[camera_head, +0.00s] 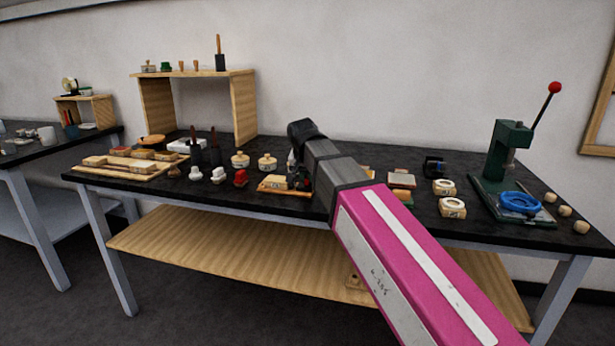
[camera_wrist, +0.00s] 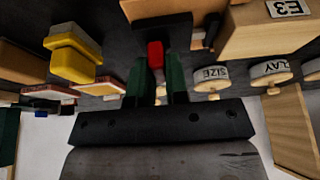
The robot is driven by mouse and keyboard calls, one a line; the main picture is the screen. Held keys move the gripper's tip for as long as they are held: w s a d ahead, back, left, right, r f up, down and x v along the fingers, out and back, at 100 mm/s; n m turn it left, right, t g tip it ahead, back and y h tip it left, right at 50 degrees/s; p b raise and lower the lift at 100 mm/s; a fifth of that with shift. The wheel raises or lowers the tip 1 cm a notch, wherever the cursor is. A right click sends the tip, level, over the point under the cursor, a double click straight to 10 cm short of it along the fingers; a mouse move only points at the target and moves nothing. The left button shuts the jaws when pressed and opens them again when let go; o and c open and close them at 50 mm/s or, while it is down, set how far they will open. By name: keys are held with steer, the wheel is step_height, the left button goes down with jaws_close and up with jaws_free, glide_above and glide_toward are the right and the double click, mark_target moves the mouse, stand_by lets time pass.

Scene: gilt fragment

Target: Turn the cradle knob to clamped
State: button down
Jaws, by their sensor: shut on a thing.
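The cradle (camera_head: 272,184), with a pale wooden base and dark parts, stands near the front edge of the bench in the middle of the head view. My gripper (camera_head: 300,178) is over its right side, and my wrist hides part of it. In the wrist view, a small red part, seemingly the cradle knob (camera_wrist: 155,54), sits between the dark green fingers of my gripper (camera_wrist: 158,68). The fingers are shut on it. A black block and wooden base of the cradle (camera_wrist: 160,8) show just beyond. Any marking for clamped cannot be read.
Jars labelled SIZE (camera_wrist: 212,75) and CLAY (camera_wrist: 270,72) stand close by. A yellow block (camera_wrist: 72,58) is on the other side. A green press (camera_head: 505,150) stands at the right.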

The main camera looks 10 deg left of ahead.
steer(key=n+y, duration=0.1)
steer(key=n, duration=0.3)
steer(key=shift+d+y, duration=0.1)
steer(key=shift+y, duration=0.2)
steer(key=n, duration=0.2)
steer(key=n+g+y, duration=0.1)
steer(key=n, duration=0.1)
steer(key=shift+w+n+y, duration=0.1)
steer(key=shift+n+y, duration=0.2)
steer(key=n, duration=0.2)
steer(key=n+g+y, duration=0.1)
steer(key=n, duration=0.1)
steer(key=shift+n+g, duration=0.3)
steer(key=n+g, duration=0.1)
steer(key=n, duration=0.3)
steer(key=shift+w+y, duration=0.1)
steer(key=shift+y, duration=0.2)
steer(key=shift+n+g, duration=0.3)
steer(key=c, duration=1.1)
jaws_free()
steer(key=shift+d, duration=0.1)
